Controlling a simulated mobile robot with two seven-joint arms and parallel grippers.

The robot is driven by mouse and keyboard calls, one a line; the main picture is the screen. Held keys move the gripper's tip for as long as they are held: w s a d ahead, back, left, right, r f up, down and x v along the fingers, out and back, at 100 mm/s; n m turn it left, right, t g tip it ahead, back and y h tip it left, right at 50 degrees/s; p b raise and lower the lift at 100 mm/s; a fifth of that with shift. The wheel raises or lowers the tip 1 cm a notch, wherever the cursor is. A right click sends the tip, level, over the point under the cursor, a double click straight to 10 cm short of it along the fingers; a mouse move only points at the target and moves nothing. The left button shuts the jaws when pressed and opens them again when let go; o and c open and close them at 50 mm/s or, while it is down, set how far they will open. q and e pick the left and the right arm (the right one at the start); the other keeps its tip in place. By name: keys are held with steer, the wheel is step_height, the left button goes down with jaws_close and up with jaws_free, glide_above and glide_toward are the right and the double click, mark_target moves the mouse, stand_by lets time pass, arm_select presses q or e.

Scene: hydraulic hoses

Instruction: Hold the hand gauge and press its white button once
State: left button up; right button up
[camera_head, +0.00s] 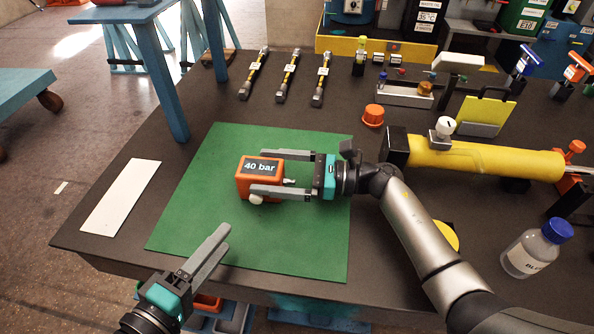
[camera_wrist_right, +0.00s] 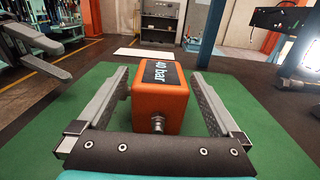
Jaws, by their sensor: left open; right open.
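The hand gauge (camera_head: 258,182) is an orange box with a dark screen reading "40 bar". It rests on the green mat (camera_head: 315,240). Its white button (camera_head: 255,199) shows low on its near side in the head view. My right gripper (camera_head: 268,172) is open, with one finger on each side of the gauge. In the right wrist view the gauge (camera_wrist_right: 159,97) stands between the two fingers, with gaps visible on both sides, and a metal fitting (camera_wrist_right: 157,123) faces my palm. My left gripper (camera_head: 220,245) is open and empty, over the mat's near left corner.
A white strip (camera_head: 120,197) lies left of the mat. Several hoses (camera_head: 288,77) lie behind it. A blue table leg (camera_head: 168,85) rises at the back left.

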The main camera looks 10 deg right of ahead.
steer(key=shift+x, duration=1.1)
steer(key=c, duration=1.5)
arm_select(q)
jaws_close()
